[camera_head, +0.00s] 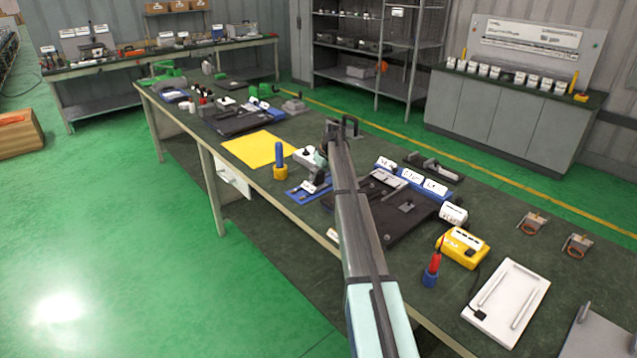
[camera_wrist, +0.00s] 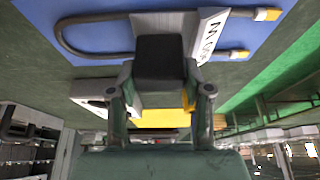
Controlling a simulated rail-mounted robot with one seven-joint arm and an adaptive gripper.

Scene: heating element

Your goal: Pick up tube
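A thin grey U-shaped tube (camera_wrist: 72,45) lies on a blue mat (camera_wrist: 100,12) at the top of the wrist view. Its two ends carry yellow tips, and a white labelled block (camera_wrist: 208,35) stands beside them. My gripper (camera_wrist: 160,60) is in front of the tube. A dark block fills the space between its fingertips and hides part of the tube and the labelled block. I cannot tell whether it grips anything or touches the tube. In the head view, the blue mat (camera_head: 297,193) lies left of my arm; the tube is too small to make out.
A yellow sheet (camera_head: 258,149) and a blue cylinder on a yellow base (camera_head: 280,160) are to the left. A dark tray (camera_head: 410,222), a yellow box (camera_head: 463,248) and a white panel (camera_head: 507,300) are to the right. The bench is crowded around my arm.

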